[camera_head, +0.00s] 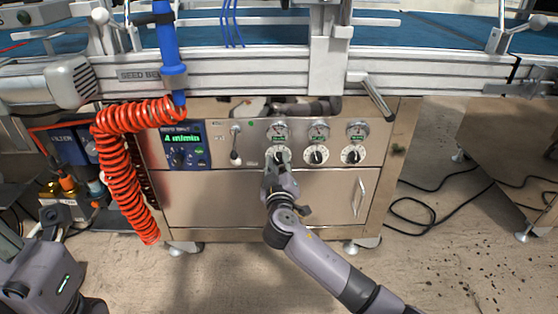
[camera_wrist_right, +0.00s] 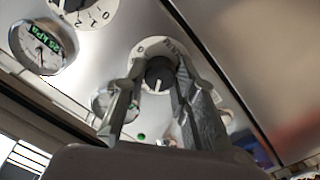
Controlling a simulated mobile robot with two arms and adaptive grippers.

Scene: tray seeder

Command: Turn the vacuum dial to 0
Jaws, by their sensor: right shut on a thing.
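A row of three round dials with black knobs sits on the steel front panel in the head view. My right gripper (camera_head: 273,172) is at the leftmost dial (camera_head: 281,156), below its gauge, and covers part of it. In the right wrist view, the fingers of my right gripper (camera_wrist_right: 155,92) are around that dial's dark knob (camera_wrist_right: 159,74), one on each side, shut on it. A white pointer line on the knob points toward the bottom of the picture. A white scale plate with partly hidden marks surrounds it. My left gripper is not in view.
The middle dial (camera_head: 316,154) and right dial (camera_head: 353,154) stand close to the right of my gripper. A blue display unit (camera_head: 185,146) and coiled orange hose (camera_head: 122,175) are on the left. A metal lever (camera_head: 376,98) sticks out above. Cables lie on the floor at right.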

